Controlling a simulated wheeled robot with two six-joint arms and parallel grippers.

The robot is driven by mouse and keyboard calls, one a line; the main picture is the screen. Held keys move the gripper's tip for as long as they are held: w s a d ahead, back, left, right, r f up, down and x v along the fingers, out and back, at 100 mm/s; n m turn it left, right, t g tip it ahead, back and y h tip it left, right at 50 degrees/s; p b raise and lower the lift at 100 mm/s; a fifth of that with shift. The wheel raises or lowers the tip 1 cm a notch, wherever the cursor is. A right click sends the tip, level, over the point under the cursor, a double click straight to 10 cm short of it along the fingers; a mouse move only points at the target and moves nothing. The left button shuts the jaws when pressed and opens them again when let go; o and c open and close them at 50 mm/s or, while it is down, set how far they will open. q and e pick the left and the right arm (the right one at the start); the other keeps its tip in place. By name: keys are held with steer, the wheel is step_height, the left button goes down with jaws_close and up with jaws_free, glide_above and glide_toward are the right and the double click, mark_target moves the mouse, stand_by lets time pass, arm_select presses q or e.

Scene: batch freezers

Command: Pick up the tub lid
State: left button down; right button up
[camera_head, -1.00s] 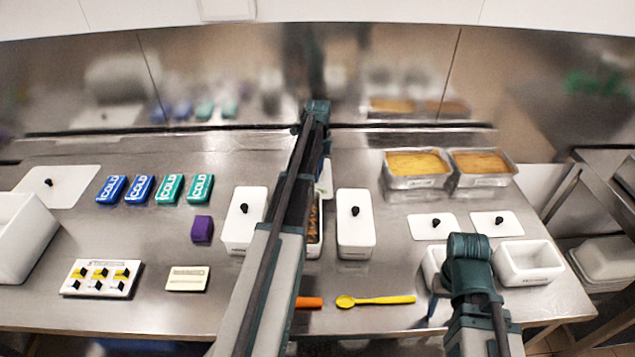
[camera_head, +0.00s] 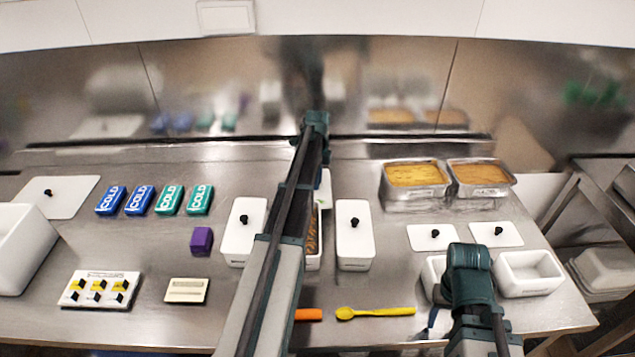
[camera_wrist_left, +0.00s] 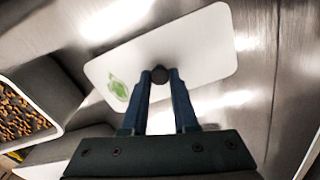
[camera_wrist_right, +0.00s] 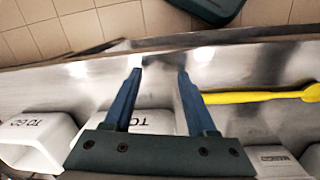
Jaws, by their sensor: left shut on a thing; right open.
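The tub lid (camera_wrist_left: 190,50) is a white rounded rectangle with a black knob and a green leaf mark, seen in the left wrist view. My left gripper (camera_wrist_left: 161,78) is shut on its knob. In the head view my left arm hides most of this lid; a white sliver (camera_head: 324,186) shows behind the open tub (camera_head: 313,262), which holds brown pieces. The lid's height above the counter is unclear. My right gripper (camera_wrist_right: 160,78) is open and empty near the counter's front edge, beside the yellow spoon (camera_wrist_right: 260,96).
Lidded white tubs (camera_head: 244,245) (camera_head: 355,250) flank the open tub. Two small lids (camera_head: 432,242) (camera_head: 496,239) and empty tubs (camera_head: 529,287) lie right, before filled metal pans (camera_head: 415,200). Cold packs (camera_head: 140,201) and a purple block (camera_head: 202,240) are left. Bare counter (camera_head: 130,235) shows left.

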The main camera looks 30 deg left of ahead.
step_height(320, 180, up, 10)
steer(key=p, duration=0.9)
steer(key=shift+s+f, duration=0.1)
steer(key=shift+s, duration=0.05)
